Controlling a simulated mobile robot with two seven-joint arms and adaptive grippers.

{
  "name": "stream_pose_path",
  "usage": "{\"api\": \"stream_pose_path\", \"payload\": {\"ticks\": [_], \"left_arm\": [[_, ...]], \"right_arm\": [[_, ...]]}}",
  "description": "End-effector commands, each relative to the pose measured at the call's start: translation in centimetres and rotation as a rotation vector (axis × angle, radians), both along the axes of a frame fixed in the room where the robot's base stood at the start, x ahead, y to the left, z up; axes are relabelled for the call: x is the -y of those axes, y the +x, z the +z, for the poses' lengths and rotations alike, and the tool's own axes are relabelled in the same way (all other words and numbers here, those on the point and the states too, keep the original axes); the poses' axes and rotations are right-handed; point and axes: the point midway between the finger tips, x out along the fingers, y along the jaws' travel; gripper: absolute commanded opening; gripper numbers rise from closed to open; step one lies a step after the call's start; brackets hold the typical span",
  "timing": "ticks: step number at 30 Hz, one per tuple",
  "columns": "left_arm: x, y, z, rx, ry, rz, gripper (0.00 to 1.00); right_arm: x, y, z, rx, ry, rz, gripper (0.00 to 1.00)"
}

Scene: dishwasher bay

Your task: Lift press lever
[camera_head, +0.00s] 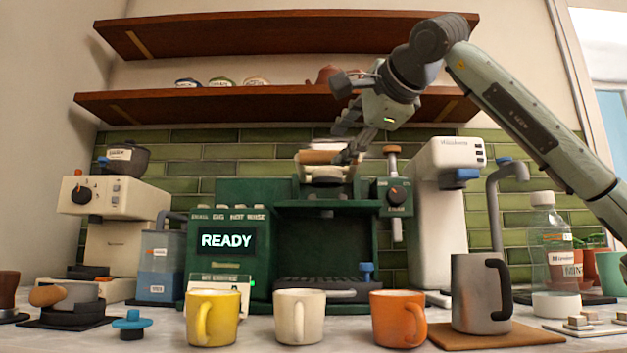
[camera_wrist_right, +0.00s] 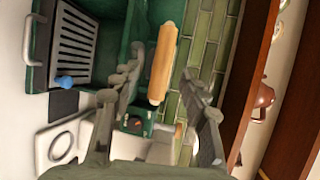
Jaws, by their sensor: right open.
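The press lever's tan wooden handle (camera_wrist_right: 162,62) shows in the right wrist view as a bar lying between and beyond my right gripper's fingers. In the head view the tan handle (camera_head: 318,157) is at the top of the green coffee machine (camera_head: 262,196), partly hidden by my fingers. My right gripper (camera_head: 350,145) is open, reaching down from the upper right to the handle; its spread fingers also show in the right wrist view (camera_wrist_right: 162,80). I cannot tell whether a finger touches the handle. My left gripper is not in view.
Yellow (camera_head: 213,318), white (camera_head: 300,316) and orange (camera_head: 398,318) mugs stand along the counter front. A metal pitcher (camera_head: 478,295) stands at right, near a white machine (camera_head: 440,220). The lower wooden shelf (camera_head: 150,105) runs close behind my right gripper.

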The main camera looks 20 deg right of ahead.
Motion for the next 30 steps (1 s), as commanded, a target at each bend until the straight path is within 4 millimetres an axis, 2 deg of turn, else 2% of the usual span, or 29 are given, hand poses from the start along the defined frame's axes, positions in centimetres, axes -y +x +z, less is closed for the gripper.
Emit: {"api": "stream_pose_path", "payload": {"ticks": [4,12,16,21,27,28,30], "left_arm": [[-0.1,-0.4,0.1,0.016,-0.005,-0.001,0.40],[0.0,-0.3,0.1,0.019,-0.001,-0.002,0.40],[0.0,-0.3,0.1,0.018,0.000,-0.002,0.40],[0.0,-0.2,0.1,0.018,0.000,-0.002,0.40],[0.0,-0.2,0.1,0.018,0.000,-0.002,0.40],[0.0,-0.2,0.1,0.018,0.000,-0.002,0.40],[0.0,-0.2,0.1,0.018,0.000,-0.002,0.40]], "right_arm": [[0.5,0.7,0.1,0.005,-0.011,-0.023,0.44],[-0.1,5.0,-0.7,0.003,-0.008,-0.019,0.44],[-0.3,6.4,-0.9,0.005,-0.008,-0.017,0.44],[-0.4,7.2,-1.0,0.006,-0.009,-0.018,0.44],[-0.4,7.3,-1.0,0.006,-0.009,-0.017,0.44],[-0.4,7.3,-1.0,0.006,-0.009,-0.017,0.43],[-0.4,7.3,-1.0,0.006,-0.008,-0.017,0.34]]}}
